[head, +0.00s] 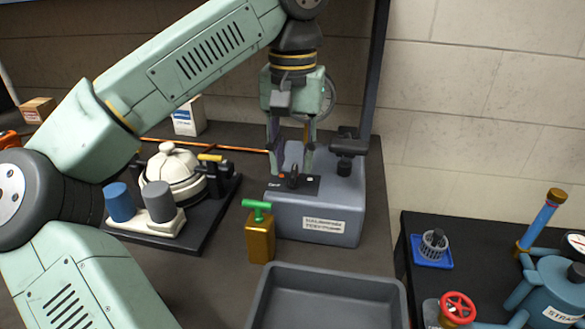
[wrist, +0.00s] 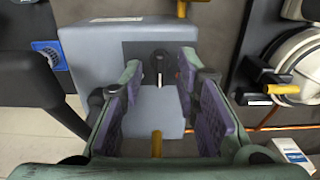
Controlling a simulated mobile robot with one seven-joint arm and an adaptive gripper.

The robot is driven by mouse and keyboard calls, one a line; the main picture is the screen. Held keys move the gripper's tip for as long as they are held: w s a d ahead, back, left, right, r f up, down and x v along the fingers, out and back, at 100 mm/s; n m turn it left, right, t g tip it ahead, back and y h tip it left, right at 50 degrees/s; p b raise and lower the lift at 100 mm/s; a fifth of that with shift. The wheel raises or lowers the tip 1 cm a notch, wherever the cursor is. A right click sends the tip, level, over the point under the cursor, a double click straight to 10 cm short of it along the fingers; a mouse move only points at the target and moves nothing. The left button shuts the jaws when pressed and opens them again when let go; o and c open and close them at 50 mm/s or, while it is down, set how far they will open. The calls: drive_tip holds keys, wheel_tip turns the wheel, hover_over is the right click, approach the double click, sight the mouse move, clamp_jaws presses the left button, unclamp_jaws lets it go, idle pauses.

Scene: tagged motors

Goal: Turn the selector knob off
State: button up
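The selector knob (head: 292,179) is small and black and sits on a dark panel on top of a grey box (head: 345,205) with a white label on its front. In the wrist view the knob (wrist: 159,65) shows a pale pointer line, roughly upright in the picture. My gripper (head: 291,168) points down over the panel, one finger on each side of the knob. In the wrist view my gripper (wrist: 160,72) is open, with gaps between the purple finger pads and the knob. The panel's small lettering is too small to read.
A black fitting (head: 348,147) stands on the box's right side. A gold canister with a green handle (head: 258,232) stands in front, beside a grey tray (head: 382,287). A white domed device (head: 173,175) is to the left. A second dark table is at right.

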sight(294, 177)
drive_tip(key=shift+f, duration=1.25)
drive_tip(key=shift+c, duration=0.4)
clamp_jaws()
